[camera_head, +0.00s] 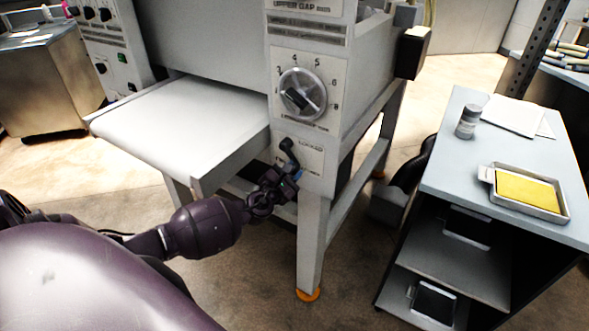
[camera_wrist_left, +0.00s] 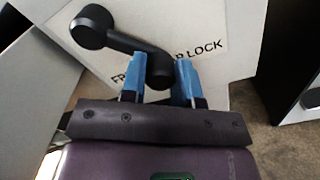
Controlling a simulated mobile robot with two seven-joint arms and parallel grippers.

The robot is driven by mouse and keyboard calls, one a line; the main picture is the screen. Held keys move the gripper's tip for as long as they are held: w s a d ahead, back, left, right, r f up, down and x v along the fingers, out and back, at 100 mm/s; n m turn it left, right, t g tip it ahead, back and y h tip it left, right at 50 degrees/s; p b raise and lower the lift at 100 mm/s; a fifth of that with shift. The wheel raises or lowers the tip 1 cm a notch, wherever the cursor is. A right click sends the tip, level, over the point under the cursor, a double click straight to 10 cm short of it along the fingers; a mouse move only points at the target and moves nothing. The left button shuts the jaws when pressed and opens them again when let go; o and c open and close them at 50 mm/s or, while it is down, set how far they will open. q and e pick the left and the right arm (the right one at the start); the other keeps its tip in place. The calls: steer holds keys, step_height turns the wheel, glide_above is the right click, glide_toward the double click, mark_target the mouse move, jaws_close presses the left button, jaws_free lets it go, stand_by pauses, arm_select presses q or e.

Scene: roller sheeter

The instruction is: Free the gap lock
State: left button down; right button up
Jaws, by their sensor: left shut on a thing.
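The gap lock lever (camera_head: 288,150) is a black handle on a white plate, low on the front of the sheeter's side housing. In the left wrist view the lever (camera_wrist_left: 125,42) runs from a round pivot at upper left down to a knob at its lower right end. My left gripper (camera_head: 293,176) is at the lever's lower end. In the left wrist view its blue fingertips (camera_wrist_left: 160,80) stand on either side of the knob, shut on it. The plate's lettering is partly hidden by the lever and fingers. My right gripper is not in view.
Above the lever is the large round gap dial (camera_head: 302,95). The sheeter's white infeed table (camera_head: 180,120) juts out at left, above my forearm. A grey cart (camera_head: 455,170) with a yellow-filled tray (camera_head: 563,214) and a small jar (camera_head: 468,122) stands at right.

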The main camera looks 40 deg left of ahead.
arm_select(q)
steer(key=shift+a+f+m, duration=0.25)
steer(key=shift+a+m, duration=0.1)
steer(key=shift+m, duration=0.45)
steer(key=shift+a+f+m, duration=0.1)
steer(key=shift+m, duration=0.2)
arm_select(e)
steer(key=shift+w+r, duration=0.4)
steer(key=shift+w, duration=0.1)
arm_select(q)
steer(key=c, duration=0.9)
jaws_free()
steer(key=shift+o, duration=0.2)
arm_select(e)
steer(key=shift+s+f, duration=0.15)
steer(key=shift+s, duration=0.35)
arm_select(q)
steer(key=shift+s, duration=0.15)
